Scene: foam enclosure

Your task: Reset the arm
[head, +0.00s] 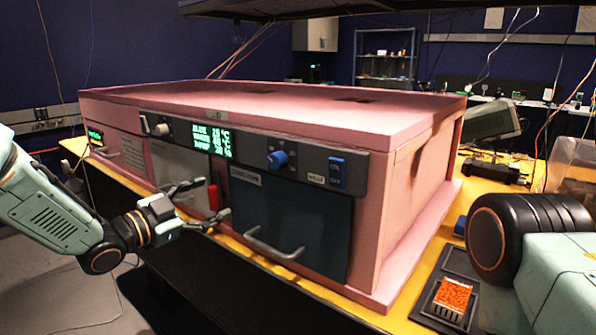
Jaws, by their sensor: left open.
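My left arm comes in from the left. Its gripper (214,198) is open, with its two fingers spread in front of the lower front of a pink foam enclosure (300,112). No object shows between the fingers. A red upright piece (213,196) on the enclosure front appears just behind the fingertips; I cannot tell whether they touch it. My right arm (535,260) fills the lower right with a black joint and a pale green link. Its gripper is out of view.
A grey device (492,122) stands behind.

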